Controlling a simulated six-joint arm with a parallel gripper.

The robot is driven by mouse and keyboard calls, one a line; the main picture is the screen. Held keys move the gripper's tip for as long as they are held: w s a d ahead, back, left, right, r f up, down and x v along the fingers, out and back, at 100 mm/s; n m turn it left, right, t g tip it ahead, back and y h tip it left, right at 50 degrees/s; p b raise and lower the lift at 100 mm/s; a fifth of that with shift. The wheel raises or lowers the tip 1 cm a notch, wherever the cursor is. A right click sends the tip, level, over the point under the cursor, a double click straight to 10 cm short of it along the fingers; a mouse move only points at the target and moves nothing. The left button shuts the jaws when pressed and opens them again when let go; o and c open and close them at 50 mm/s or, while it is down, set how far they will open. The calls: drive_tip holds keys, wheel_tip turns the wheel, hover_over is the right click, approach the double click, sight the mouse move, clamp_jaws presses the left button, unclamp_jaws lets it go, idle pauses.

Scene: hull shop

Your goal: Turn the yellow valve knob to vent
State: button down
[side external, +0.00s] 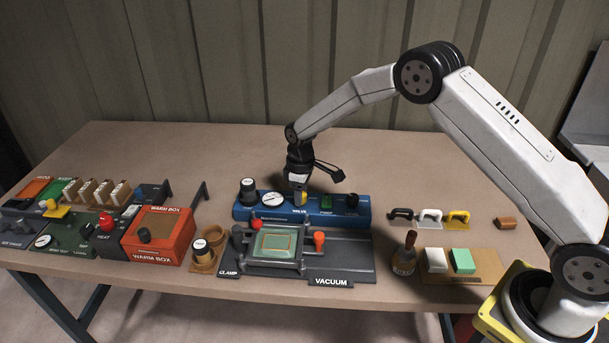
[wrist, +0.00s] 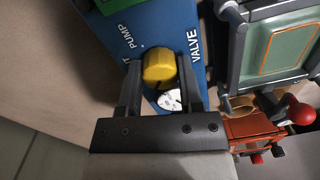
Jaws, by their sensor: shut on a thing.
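The yellow valve knob (wrist: 158,60) is a round knob on a blue panel (wrist: 122,22), between the words PUMP and VALVE. The other position label is mostly hidden by my gripper; only a final T shows. My gripper (wrist: 159,74) is shut on the knob, one finger on each side. In the side external view my gripper (side external: 300,189) points straight down at the blue panel (side external: 270,213), with the yellow knob (side external: 301,204) just showing under it. Which way the knob points cannot be told.
A white gauge (side external: 272,199) and a black-and-white knob (side external: 248,190) stand left of the valve; a green switch (side external: 353,201) is to its right. In front is the clamp fixture (side external: 274,243) with orange-red handles. The table behind the panel is clear.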

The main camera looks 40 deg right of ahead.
drive_tip(key=shift+w+n, duration=0.1)
drive_tip(key=shift+n, duration=0.8)
drive_tip(key=shift+c, duration=1.2)
unclamp_jaws()
drive_tip(key=shift+r, duration=0.1)
drive_tip(key=shift+r, duration=3.85)
